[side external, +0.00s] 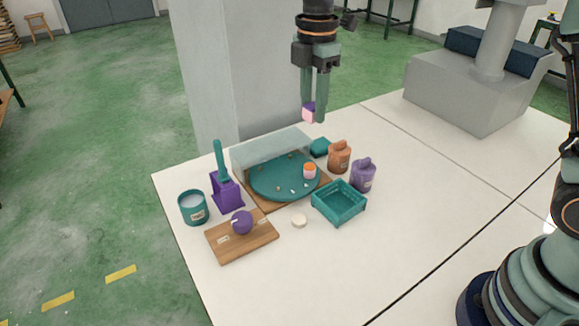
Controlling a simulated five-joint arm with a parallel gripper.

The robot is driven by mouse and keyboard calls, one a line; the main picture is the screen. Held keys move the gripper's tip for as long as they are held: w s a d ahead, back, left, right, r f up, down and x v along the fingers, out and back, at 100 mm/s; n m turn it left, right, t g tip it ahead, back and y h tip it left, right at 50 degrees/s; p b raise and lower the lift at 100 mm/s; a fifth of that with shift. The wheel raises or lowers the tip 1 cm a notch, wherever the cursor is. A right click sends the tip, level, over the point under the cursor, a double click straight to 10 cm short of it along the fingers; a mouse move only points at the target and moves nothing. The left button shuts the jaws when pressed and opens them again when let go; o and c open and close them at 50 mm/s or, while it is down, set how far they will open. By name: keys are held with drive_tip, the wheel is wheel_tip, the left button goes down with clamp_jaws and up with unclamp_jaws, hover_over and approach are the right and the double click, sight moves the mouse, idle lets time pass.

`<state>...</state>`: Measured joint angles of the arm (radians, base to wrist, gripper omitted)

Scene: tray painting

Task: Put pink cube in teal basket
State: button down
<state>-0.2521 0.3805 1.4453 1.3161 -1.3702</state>
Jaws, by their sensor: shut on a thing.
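My gripper (315,108) is at the upper middle of the side external view, pointing down, well above the table. It is shut on the pink cube (308,116), which shows a pale pink face and a darker purple patch on its upper part. The teal basket (340,217) stands on the white table, open-topped and seemingly empty, to the right of the round teal tray. The gripper and cube are higher in the picture than the basket and a little to its left, clear of it.
A round teal tray (270,182) holds a small orange-and-pink piece (310,171), with a clear screen (272,149) behind. Orange (339,158) and purple (363,176) bottles stand beside the basket. A wooden board (258,240), purple holder (226,194) and teal cup (193,208) are left. The front right table is clear.

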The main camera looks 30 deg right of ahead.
hover_over(338, 207)
drive_tip(key=f, duration=0.2)
wheel_tip(338, 207, down, 20)
drive_tip(key=shift+r, duration=0.1)
idle(0.3)
drive_tip(key=c, duration=0.5)
unclamp_jaws()
drive_tip(key=shift+c, duration=0.2)
